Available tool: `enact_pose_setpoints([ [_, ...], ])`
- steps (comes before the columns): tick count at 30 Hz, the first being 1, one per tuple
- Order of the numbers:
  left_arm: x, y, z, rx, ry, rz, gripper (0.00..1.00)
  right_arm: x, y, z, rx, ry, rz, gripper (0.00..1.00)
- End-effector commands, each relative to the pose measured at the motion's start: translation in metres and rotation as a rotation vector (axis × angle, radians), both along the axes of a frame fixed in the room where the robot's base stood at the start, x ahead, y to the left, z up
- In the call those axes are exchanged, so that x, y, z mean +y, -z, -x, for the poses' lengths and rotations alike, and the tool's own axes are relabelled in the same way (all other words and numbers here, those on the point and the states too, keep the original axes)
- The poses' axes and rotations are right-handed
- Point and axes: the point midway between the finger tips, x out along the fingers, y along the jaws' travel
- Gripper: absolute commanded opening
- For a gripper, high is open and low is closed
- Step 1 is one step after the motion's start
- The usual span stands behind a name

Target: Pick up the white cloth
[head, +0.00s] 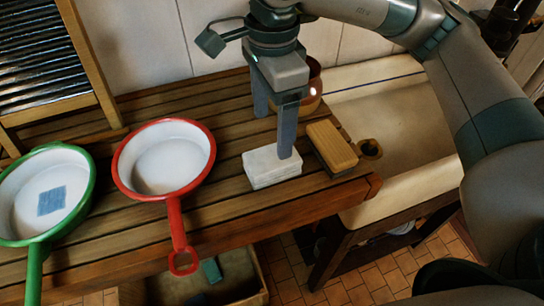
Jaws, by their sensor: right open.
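The white cloth (265,169) is a folded, thick pad lying on the slatted wooden counter (255,211), near its right end. My right gripper (273,128) comes down from above, pointing at the counter. Its two dark fingers are apart. The nearer finger's tip is at the cloth's upper right edge in the picture; I cannot tell whether it touches. The other finger is farther back, behind the cloth. Nothing shows between the fingers. My left gripper is not in the picture.
A wooden brush or block (333,146) lies close to the cloth's right. A brown pot (313,90) stands behind the gripper. A red-rimmed pan (170,160) and a green-rimmed pan (18,200) holding a blue square (52,200) are left. A sink (400,125) is right.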

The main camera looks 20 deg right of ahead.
Motion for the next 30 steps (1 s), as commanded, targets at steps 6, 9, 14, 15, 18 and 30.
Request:
enact_pose_setpoints([
  [6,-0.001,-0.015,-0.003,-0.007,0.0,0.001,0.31,-0.001,0.032,0.0,0.003,0.002,0.001,0.73],
  [9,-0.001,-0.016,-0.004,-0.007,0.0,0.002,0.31,0.0,0.04,0.0,0.001,0.001,0.001,0.73],
  [14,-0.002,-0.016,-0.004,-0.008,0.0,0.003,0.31,0.0,0.045,0.0,0.0,0.0,0.001,0.73],
  [15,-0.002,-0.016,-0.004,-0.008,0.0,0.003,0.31,0.0,0.045,0.0,0.0,0.0,0.0,0.73],
  [18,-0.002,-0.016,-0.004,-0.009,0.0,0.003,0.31,0.0,0.045,0.0,0.0,0.0,0.001,0.73],
  [30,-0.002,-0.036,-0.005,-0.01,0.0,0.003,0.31,0.001,0.062,0.004,0.003,0.002,0.001,0.73],
])
